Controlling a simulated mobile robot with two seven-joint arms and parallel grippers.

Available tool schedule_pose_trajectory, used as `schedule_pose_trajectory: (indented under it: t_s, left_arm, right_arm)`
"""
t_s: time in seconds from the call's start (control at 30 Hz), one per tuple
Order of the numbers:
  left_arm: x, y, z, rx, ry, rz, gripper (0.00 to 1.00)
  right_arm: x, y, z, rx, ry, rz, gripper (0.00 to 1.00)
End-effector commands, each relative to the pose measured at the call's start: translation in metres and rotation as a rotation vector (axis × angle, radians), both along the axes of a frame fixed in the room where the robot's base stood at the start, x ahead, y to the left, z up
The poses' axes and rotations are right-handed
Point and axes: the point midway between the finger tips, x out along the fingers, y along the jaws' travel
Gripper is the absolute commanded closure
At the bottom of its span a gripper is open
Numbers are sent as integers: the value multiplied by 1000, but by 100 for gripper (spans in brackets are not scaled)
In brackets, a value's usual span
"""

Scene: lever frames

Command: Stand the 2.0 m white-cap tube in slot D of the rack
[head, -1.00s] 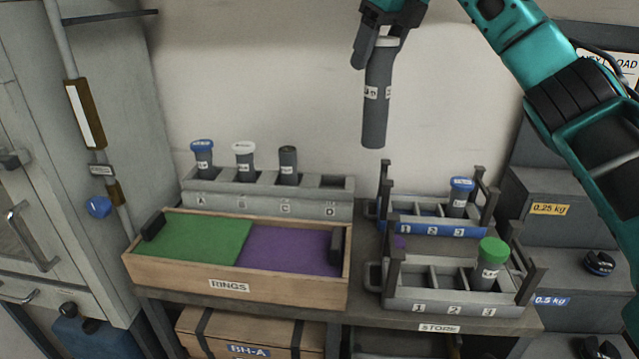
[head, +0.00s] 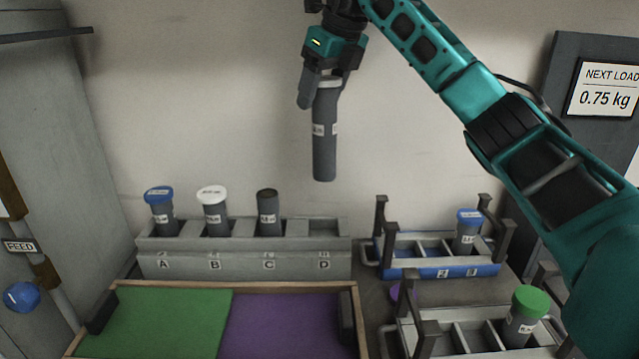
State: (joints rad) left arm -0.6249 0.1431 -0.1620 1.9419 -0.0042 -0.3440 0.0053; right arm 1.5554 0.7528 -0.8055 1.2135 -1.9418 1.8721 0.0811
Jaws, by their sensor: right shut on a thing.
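My right gripper (head: 328,84) is shut on the top of a dark grey tube (head: 324,150), with a pale rim showing between the fingers. The tube hangs nearly upright in the air, its label too small to read. The grey rack (head: 190,262) stands below it, with slots A, B, C and D. Slot D (head: 323,228) is empty and lies under the tube in the picture, with a gap between. A white-cap tube (head: 213,208) stands in slot B, a blue-cap tube (head: 160,210) in A and a dark-topped tube (head: 268,212) in C. My left gripper is not in view.
A wooden tray (head: 290,286) with green and purple halves lies in front of the rack. To the right, a blue carrier (head: 440,272) holds a blue-cap tube, and a grey carrier (head: 480,350) holds a green-cap tube. A sign (head: 607,88) reads NEXT LOAD 0.75 kg.

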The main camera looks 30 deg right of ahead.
Motion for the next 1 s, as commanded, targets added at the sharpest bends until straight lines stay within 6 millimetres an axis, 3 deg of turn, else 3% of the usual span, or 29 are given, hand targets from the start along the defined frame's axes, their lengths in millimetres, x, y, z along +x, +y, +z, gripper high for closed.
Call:
schedule_pose_trajectory:
  t_s: [0.03, 0.1, 0.3, 0.63, 0.83, 1.0]
  left_arm:
    - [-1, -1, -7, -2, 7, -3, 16]
    - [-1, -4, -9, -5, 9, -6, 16]
    - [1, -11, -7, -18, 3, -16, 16]
    - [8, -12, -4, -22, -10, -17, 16]
    - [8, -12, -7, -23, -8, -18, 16]
    - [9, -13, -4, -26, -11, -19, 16]
  right_arm:
    - [-1, -1, -18, 0, 2, 0, 100]
    - [-1, -1, -37, 0, 1, -1, 100]
    - [-1, 0, -84, 1, 0, 0, 100]
    - [0, 0, -112, 1, -3, 0, 100]
    - [-1, 0, -142, 0, -1, 0, 100]
    - [0, 0, -147, 1, -5, 0, 100]
